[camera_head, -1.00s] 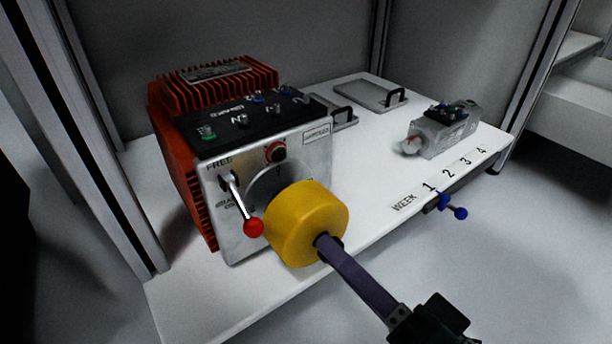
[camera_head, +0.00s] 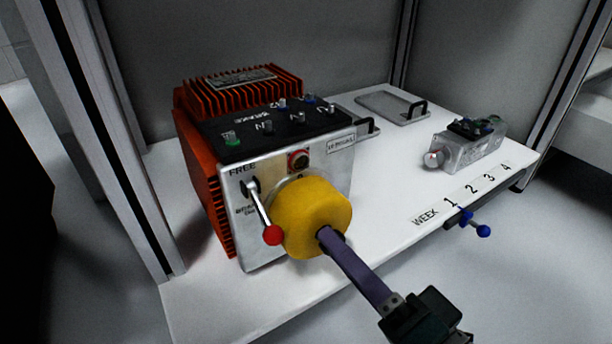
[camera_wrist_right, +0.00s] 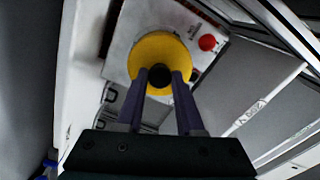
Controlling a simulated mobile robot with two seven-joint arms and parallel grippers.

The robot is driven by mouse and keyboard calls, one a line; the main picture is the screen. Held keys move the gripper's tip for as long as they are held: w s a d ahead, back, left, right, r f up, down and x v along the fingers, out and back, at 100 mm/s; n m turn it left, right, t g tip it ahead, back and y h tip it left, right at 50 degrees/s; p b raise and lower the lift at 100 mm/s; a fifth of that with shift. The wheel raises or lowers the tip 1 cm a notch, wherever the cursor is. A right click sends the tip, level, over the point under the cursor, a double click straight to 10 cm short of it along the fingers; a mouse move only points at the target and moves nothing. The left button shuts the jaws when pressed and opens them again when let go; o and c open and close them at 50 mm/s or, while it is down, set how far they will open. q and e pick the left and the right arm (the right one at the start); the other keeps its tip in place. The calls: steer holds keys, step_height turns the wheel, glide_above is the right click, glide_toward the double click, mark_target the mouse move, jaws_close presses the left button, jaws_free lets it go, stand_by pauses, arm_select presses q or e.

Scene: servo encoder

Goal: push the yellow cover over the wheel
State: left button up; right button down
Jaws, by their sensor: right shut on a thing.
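The yellow cover (camera_head: 312,212), a round cap with a dark knob, is in front of the silver front panel (camera_head: 235,214) of the orange-finned machine (camera_head: 238,92). It hides most of the grey wheel; only a thin arc shows at its upper left. I cannot tell how far the cover sits over the wheel. My right gripper (camera_head: 328,238) is shut on the cover's dark knob. In the right wrist view, the purple fingers (camera_wrist_right: 161,78) close around the knob, with the yellow cover (camera_wrist_right: 160,50) beyond. My left gripper is not in view.
A lever with a red ball (camera_head: 272,235) hangs close to the cover's left side. A grey valve-like device (camera_head: 468,150), a blue-handled slider (camera_head: 470,222) by the WEEK scale and a handled plate (camera_head: 393,106) are to the right. The white board (camera_head: 385,190) is bare between them.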

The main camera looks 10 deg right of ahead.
steer(key=shift+c, duration=0.4)
jaws_free()
steer(key=shift+s+d, duration=0.1)
steer(key=shift+s, duration=0.05)
stand_by(0.6)
steer(key=shift+p+v, duration=0.4)
steer(key=shift+v, duration=0.8)
steer(key=shift+s+d, duration=0.1)
steer(key=shift+s, duration=0.05)
steer(key=shift+s, duration=0.1)
